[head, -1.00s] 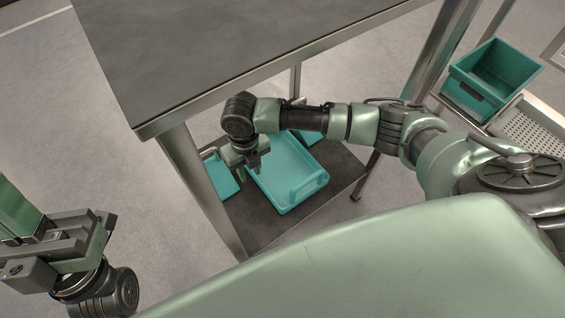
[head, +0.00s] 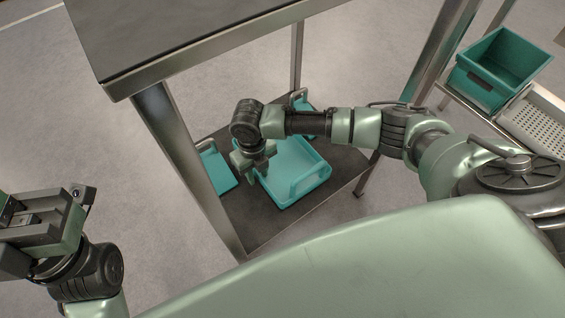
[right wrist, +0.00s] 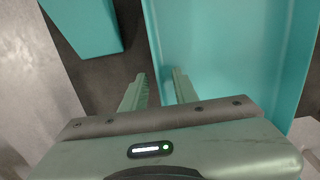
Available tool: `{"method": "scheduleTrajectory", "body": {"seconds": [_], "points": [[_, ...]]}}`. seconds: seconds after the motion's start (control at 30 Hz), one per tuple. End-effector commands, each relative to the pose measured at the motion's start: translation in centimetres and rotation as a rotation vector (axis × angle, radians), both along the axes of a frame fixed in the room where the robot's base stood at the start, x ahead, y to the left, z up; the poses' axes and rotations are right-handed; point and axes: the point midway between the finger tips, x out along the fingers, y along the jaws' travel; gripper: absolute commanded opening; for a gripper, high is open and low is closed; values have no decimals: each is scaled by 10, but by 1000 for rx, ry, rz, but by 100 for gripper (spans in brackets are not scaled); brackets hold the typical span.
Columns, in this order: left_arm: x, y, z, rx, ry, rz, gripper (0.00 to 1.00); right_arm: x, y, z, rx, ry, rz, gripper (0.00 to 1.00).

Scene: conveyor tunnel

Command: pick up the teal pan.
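The teal pan (head: 292,154) is a shallow tray with raised walls and a loop handle at its near right end. It lies on the dark lower shelf under the bench; my right arm hides part of its left side. My right gripper (head: 258,172) points down at the pan's left wall. In the right wrist view the right gripper (right wrist: 158,88) is open: one finger is over the inside of the pan (right wrist: 225,60), the other over the dark shelf outside. I cannot tell whether they touch the wall. My left gripper (head: 38,222) is at the far left, its fingers unclear.
Other teal pieces lie on the shelf (head: 245,232), one left of the pan (head: 217,168) and one behind it (head: 302,104). The bench top (head: 190,35) and its metal legs surround the shelf. A teal bin (head: 495,68) and perforated metal tray (head: 540,118) stand at right.

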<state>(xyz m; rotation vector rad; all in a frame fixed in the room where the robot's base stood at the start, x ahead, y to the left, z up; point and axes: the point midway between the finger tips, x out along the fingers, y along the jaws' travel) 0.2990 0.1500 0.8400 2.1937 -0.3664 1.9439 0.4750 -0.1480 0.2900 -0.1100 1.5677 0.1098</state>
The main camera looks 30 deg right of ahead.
Motion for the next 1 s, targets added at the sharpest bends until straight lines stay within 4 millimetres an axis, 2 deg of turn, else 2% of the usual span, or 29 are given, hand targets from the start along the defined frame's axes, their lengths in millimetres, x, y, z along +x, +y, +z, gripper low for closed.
{"method": "scheduleTrajectory", "body": {"seconds": [0.03, 0.13, 0.17, 1.0], "points": [[0, 0, 0, 0, 0, 0, 0, 0, 0, 0, 0, 0, 0, 29], [0, 0, 0, 0, 1, 0, 0, 0, 0, 0, 0, 0, 0, 1], [0, 0, 0, 0, 1, 0, 0, 0, 0, 0, 0, 0, 0, 0], [0, 0, 0, -1, 1, -1, 0, 0, 0, 0, -1, 0, -1, 0]]}}
